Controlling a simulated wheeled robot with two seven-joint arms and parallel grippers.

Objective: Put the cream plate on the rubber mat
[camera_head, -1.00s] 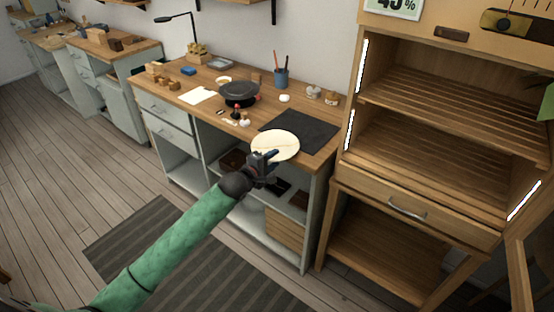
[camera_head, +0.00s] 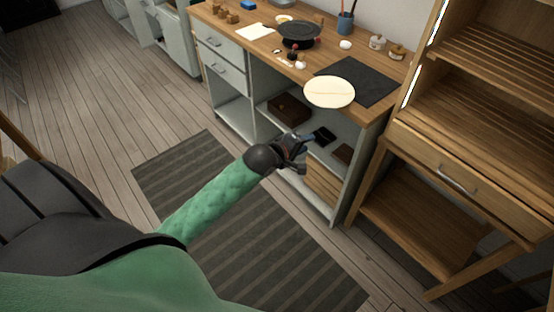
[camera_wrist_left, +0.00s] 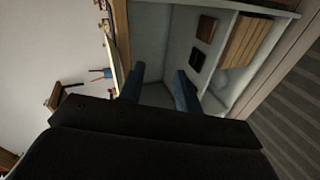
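The cream plate (camera_head: 329,92), with a thin seam across it, lies at the bench's front edge in the head view. It overlaps the front left part of the dark rubber mat (camera_head: 368,81) and seems to reach slightly past the bench edge. In the left wrist view the plate (camera_wrist_left: 113,60) shows nearly edge-on. My left gripper (camera_head: 316,143) is below and in front of the plate, apart from it, before the open shelves. Its blue fingers (camera_wrist_left: 158,88) are spread with nothing between them. My right gripper is out of view.
The wooden bench (camera_head: 262,45) holds a black pan (camera_head: 300,32), a blue pencil cup (camera_head: 346,22) and small jars (camera_head: 378,43) behind the mat. A wooden rack (camera_head: 450,160) stands close on the right. A striped rug (camera_head: 235,235) covers the floor in front.

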